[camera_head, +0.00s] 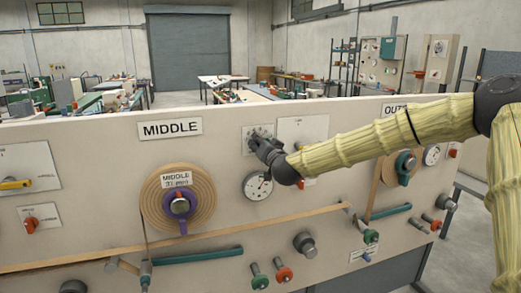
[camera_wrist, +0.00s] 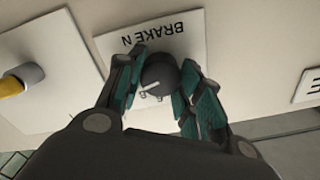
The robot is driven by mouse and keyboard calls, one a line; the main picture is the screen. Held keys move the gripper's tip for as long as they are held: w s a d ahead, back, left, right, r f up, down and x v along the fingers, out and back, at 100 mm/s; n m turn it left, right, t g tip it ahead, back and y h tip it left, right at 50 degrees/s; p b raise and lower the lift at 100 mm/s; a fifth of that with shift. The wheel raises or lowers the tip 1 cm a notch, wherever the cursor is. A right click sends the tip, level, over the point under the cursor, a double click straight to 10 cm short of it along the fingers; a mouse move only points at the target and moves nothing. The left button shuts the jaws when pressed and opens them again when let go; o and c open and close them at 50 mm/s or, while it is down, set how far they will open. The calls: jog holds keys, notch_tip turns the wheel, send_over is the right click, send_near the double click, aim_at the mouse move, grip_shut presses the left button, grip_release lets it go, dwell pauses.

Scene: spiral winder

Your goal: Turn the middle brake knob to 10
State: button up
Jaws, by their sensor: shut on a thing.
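The middle brake knob (camera_wrist: 159,72) is a dark round knob with a white pointer line, on a white plate (camera_wrist: 183,36) lettered "BRAKE N", upside down in the wrist view. The pointer slants toward the lower left there; a few scale figures show below it, too small to read surely. My gripper (camera_wrist: 162,80) is shut on the knob, one finger on each side. In the head view my gripper (camera_head: 262,142) is at the brake plate (camera_head: 247,133), right of the "MIDDLE" sign (camera_head: 171,129), and hides the knob.
A round gauge (camera_head: 257,186) sits just below my gripper. A tan strip (camera_head: 100,257) runs across the panel. In the wrist view a yellow-and-grey part (camera_wrist: 22,79) is at left.

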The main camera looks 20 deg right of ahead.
dwell(0.4)
jog(key=o, duration=1)
jog(key=shift+d, duration=0.1)
jog(key=shift+o, duration=0.2)
jog(key=s, duration=1.2)
jog(key=shift+d, duration=0.2)
